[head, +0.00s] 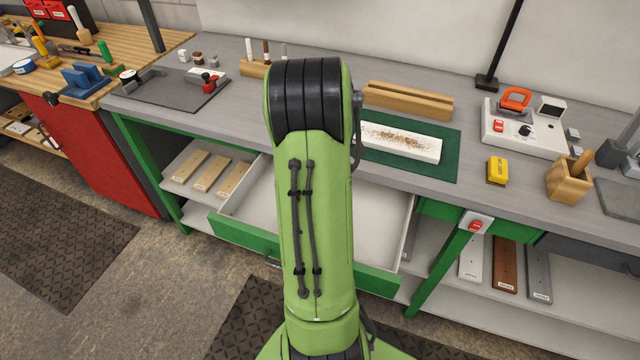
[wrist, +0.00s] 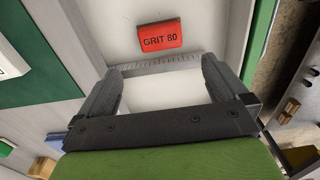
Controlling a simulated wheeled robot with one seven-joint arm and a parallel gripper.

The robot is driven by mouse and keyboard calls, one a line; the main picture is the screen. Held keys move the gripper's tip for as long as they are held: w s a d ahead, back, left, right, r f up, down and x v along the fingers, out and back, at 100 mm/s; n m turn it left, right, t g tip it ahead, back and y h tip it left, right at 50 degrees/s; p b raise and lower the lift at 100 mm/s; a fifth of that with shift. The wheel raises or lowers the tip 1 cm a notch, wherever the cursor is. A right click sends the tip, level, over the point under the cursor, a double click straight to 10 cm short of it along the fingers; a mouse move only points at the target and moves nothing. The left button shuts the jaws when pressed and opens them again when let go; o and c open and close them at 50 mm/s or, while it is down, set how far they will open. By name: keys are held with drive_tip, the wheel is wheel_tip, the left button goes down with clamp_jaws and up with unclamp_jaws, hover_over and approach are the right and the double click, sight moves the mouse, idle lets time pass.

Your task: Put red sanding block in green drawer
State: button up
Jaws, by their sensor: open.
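The red sanding block (wrist: 160,37), marked GRIT 80, lies on the pale floor of the open drawer in the wrist view. In the head view my arm hides it. The green drawer (head: 240,233) is pulled out below the bench, with a green front and pale inside; its front edge also shows at the right of the wrist view (wrist: 263,48). My gripper (wrist: 160,68) is open, with empty space between its fingers, over the drawer. The block is beyond the fingertips and apart from them. My gripper is hidden behind my arm in the head view.
A green mat (head: 450,165) with a pale board (head: 400,143) lies on the bench above the drawer. A yellow block (head: 497,170), a wooden cup (head: 569,180) and a control box (head: 525,130) stand to the right. Shelves with boards flank the drawer.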

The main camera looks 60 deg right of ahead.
drive_tip(key=w+a+r+t+h, duration=0.1)
drive_tip(key=w+a+r, duration=0.2)
drive_tip(key=a+r, duration=0.5)
drive_tip(key=w+a+r+t, duration=0.2)
drive_tip(key=a+r, duration=0.2)
drive_tip(key=a, duration=0.7)
drive_tip(key=s+a+r+m+t, duration=0.1)
drive_tip(key=s+a, duration=0.3)
drive_tip(key=a, duration=0.3)
drive_tip(key=s+a+t+y, duration=0.1)
drive_tip(key=s+a, duration=0.4)
drive_tip(key=a, duration=0.3)
drive_tip(key=shift+a+r+m+t, duration=0.2)
drive_tip(key=shift+r+m+t, duration=0.1)
drive_tip(key=shift+r+m, duration=0.1)
